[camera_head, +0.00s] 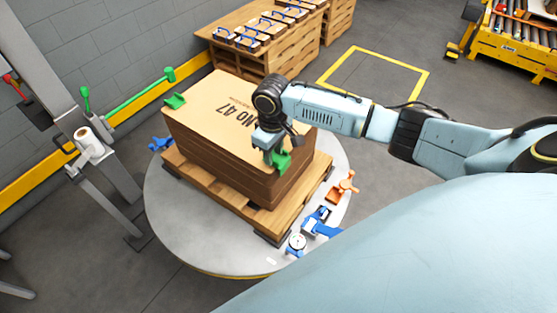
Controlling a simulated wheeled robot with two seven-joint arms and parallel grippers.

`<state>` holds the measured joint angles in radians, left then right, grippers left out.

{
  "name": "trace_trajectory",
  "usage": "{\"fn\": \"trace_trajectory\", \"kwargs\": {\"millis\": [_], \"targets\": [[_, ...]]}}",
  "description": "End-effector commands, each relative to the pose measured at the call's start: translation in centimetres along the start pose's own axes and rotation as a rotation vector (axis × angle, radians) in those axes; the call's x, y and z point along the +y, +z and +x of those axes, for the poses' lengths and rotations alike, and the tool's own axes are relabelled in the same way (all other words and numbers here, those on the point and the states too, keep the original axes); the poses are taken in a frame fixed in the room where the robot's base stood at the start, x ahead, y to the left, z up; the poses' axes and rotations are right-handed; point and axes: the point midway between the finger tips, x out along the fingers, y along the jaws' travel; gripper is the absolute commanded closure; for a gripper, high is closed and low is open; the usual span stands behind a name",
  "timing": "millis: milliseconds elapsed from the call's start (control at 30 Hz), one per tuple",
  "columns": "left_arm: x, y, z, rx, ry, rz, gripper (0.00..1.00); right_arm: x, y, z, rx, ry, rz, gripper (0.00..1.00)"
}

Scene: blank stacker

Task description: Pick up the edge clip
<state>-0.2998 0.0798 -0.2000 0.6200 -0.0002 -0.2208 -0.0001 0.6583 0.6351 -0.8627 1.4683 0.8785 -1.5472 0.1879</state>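A stack of brown cardboard blanks (215,105), its top printed with black lettering, sits on a wooden pallet (217,186). A green edge clip (281,160) is at the stack's near right top edge. My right gripper (269,146) points down directly at this clip and overlaps it in the picture. Its fingertips are too small and partly hidden, so I cannot tell whether they are closed on the clip. A second green edge clip (175,101) sits at the stack's far left corner, away from the gripper. My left gripper is not in view.
The pallet stands on a round grey turntable (190,232). An orange tool (342,187) and blue tools (316,222) lie on its right side. A post with a white roll (91,143) and a green bar (140,97) stand left. Open floor lies behind my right arm.

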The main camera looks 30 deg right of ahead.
Motion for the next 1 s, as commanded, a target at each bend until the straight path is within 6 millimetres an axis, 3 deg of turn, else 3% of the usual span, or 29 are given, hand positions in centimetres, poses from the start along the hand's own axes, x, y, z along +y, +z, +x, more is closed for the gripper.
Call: {"fn": "trace_trajectory", "kwargs": {"millis": [167, 433, 700, 1000], "targets": [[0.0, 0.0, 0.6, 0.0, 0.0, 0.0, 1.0, 0.0, 0.1, 2.4, -0.001, 0.0, -0.001, 0.67], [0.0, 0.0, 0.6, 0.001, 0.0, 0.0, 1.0, 0.0, 0.1, 2.7, 0.0, 0.0, -0.001, 0.67], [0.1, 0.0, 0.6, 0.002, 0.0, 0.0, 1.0, 0.0, 0.0, 2.6, 0.001, 0.0, -0.001, 1.0], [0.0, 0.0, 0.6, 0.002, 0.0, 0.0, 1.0, 0.0, 0.0, 2.6, 0.001, 0.001, -0.001, 1.0]]}}
